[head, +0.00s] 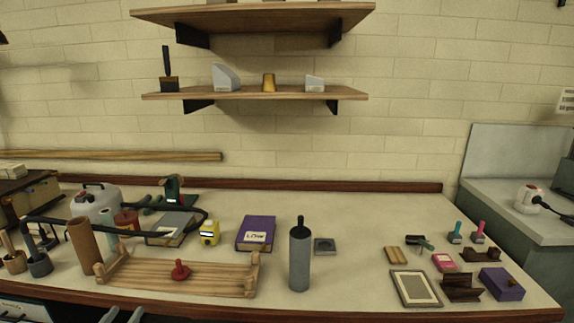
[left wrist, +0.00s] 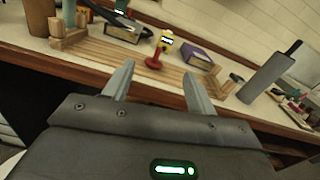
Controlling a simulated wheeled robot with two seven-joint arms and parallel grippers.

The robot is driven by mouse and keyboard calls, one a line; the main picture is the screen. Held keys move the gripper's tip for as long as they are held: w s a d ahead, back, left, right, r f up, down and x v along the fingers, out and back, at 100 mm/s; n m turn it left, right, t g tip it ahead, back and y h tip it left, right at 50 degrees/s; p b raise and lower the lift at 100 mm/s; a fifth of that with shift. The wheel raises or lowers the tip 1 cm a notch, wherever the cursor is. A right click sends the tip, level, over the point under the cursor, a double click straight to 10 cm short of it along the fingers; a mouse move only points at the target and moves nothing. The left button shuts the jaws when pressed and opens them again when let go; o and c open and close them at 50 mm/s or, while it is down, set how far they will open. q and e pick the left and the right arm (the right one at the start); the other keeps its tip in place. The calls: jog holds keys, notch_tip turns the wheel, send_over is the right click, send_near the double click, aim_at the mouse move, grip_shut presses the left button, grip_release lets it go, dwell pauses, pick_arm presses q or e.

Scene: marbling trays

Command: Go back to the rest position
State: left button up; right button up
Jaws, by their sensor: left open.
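My left gripper (head: 123,312) shows only as two pale fingertips at the bottom left of the head view, in front of the table's front edge. In the left wrist view the left gripper (left wrist: 158,74) has its two fingers spread with nothing between them. Beyond them are a wooden rack (left wrist: 135,66) and a red knobbed piece (left wrist: 154,62) on the table. My right gripper is in neither view.
The table (head: 345,210) holds the wooden rack (head: 205,280), a grey bottle (head: 299,262), a purple book (head: 256,232) and a brown tube (head: 84,245). A framed panel (head: 416,288) and small tools lie at right.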

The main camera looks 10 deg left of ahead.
pick_arm(q)
jog(key=s+a+f+n+g+y, duration=0.1)
jog(key=s+a+f+n+g, duration=0.1)
jog(key=f+n, duration=0.6)
jog(key=s+a+f+n+g, duration=0.1)
jog(key=a+f+n+g, duration=0.15)
jog(key=f+n, duration=0.55)
jog(key=s+d+f+n+g, duration=0.1)
jog(key=s+f+n+g, duration=0.3)
jog(key=f, duration=0.6)
jog(key=s+f+n+g, duration=0.1)
jog(key=s+f+n, duration=0.2)
jog(key=s+f, duration=0.5)
jog(key=s+d+f+n+g+h, duration=0.1)
jog(key=s+d+f+n+g, duration=0.3)
jog(key=s+f, duration=0.5)
jog(key=s+d+f+n+g+h, duration=0.1)
jog(key=s+d+f+n, duration=0.2)
jog(key=s+d+f, duration=0.6)
jog(key=s+d+f+g, duration=0.1)
jog(key=s+d+f, duration=0.1)
jog(key=d, duration=0.3)
jog(key=s+d+f+g+h, duration=0.1)
jog(key=s+d+f, duration=0.1)
jog(key=s+d, duration=0.3)
jog(key=shift+s+d+f+n, duration=0.15)
jog(key=shift+d+f+n, duration=0.1)
jog(key=shift+d+n, duration=0.2)
